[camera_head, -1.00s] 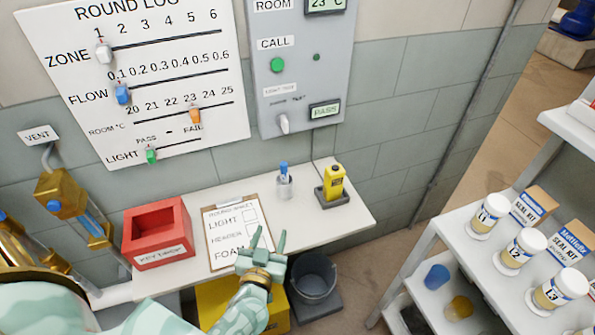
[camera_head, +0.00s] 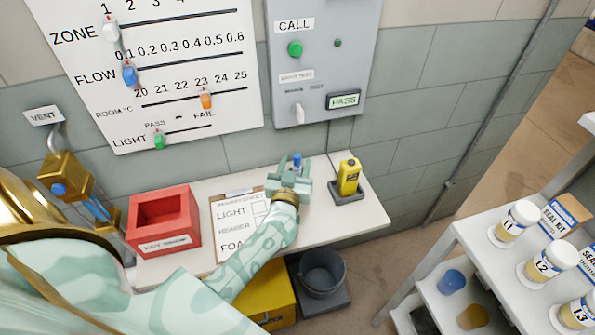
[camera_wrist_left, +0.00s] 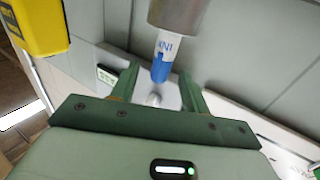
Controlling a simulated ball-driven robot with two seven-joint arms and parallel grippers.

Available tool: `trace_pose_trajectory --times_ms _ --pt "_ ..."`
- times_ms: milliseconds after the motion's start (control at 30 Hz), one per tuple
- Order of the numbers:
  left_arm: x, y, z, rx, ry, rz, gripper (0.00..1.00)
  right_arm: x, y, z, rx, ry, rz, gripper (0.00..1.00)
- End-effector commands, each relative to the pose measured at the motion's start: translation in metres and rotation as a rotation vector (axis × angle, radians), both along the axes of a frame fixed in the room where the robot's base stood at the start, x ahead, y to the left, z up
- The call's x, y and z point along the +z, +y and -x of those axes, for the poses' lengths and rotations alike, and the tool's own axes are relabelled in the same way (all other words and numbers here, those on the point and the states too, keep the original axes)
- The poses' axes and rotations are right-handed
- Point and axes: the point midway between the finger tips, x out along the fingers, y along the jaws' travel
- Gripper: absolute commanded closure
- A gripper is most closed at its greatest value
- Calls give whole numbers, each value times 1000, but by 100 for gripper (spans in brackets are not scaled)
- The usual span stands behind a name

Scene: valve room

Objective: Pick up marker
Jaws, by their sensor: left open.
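The marker (camera_head: 297,160) has a blue end, which shows just above my left gripper in the head view. In the left wrist view the marker (camera_wrist_left: 164,52), white with a blue end, sticks out of a grey metal cup (camera_wrist_left: 178,12). My left gripper (camera_head: 290,174) is over the shelf at the cup. In the wrist view its two green fingers (camera_wrist_left: 158,75) are open, one on each side of the marker's blue end, with gaps visible. The gripper hides most of the cup in the head view. My right gripper is not in view.
A yellow device (camera_head: 348,176) stands in a dark base just right of my gripper. A clipboard (camera_head: 230,212) lies under my left forearm, and a red box (camera_head: 163,222) stands left of it. The wall (camera_head: 225,150) is close behind.

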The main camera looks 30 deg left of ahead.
Motion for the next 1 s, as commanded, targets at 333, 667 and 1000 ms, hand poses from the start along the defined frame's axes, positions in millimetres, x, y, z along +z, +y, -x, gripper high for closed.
trace_pose_trajectory --times_ms 333,667,1000 --pt "0 16 -39 0 0 -1 54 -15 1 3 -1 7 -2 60" --pt "1 16 -39 0 0 -1 96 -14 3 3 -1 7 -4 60" --pt "1 16 -39 0 0 -1 100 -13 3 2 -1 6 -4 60"
